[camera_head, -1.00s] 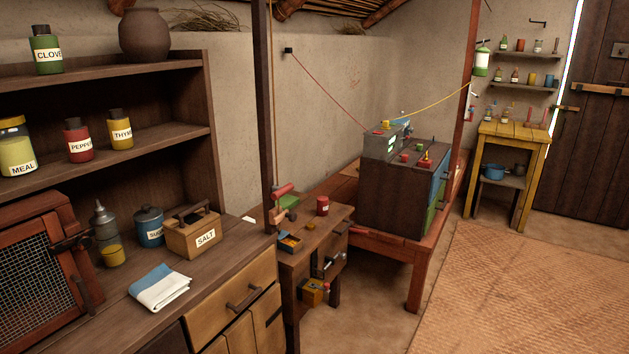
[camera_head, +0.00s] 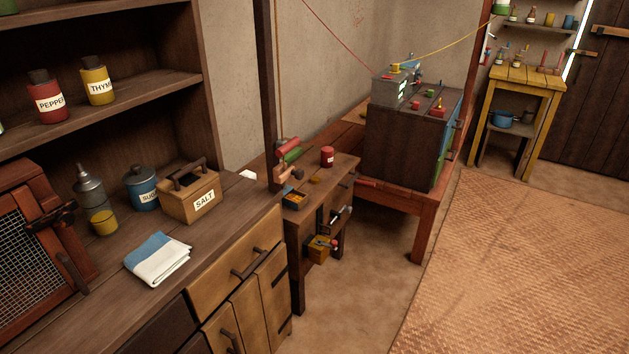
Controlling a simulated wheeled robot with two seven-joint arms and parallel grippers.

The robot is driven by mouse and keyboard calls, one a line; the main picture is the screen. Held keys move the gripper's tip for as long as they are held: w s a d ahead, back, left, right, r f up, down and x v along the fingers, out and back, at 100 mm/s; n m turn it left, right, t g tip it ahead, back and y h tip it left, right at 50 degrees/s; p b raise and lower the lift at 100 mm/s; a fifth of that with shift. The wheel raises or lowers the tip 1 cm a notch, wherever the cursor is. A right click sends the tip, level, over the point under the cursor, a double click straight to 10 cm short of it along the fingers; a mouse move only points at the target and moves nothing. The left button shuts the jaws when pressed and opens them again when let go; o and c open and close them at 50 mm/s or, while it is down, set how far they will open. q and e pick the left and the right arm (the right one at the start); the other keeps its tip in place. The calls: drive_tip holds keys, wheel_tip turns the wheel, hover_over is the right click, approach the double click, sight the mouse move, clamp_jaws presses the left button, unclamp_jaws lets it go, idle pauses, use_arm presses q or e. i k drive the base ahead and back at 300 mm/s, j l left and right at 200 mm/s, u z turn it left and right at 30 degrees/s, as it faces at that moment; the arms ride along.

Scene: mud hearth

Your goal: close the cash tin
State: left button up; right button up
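I cannot surely pick out the cash tin. A small open box (camera_head: 296,201) with orange contents sits on the front edge of the small wooden stand (camera_head: 330,174); it is too small to identify. A grey box (camera_head: 391,90) with a pale label stands on the dark cabinet (camera_head: 405,145) farther back; I cannot tell whether it has a lid. Neither of my grippers is in view.
The near counter holds a salt box (camera_head: 190,197), a blue sugar canister (camera_head: 142,190), a folded cloth (camera_head: 158,259) and a mesh-door cabinet (camera_head: 35,250). A red tin (camera_head: 327,156) stands on the small stand. The woven mat (camera_head: 520,260) at right is clear.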

sight(326, 152)
drive_tip(key=i+l+u, duration=0.1)
drive_tip(key=u, duration=0.3)
drive_tip(key=i+l+u, duration=0.15)
drive_tip(key=u, duration=0.25)
drive_tip(key=i+l+u, duration=0.1)
drive_tip(key=u, duration=0.35)
drive_tip(key=i+l+u, duration=0.2)
drive_tip(key=l, duration=0.45)
drive_tip(key=l+u, duration=0.2)
drive_tip(key=l, duration=0.45)
drive_tip(key=i+l+u, duration=0.1)
drive_tip(key=l+u, duration=0.15)
drive_tip(key=l, duration=0.45)
drive_tip(key=i+l, duration=0.1)
drive_tip(key=l, duration=1)
drive_tip(key=i+l, duration=0.1)
drive_tip(key=l, duration=1)
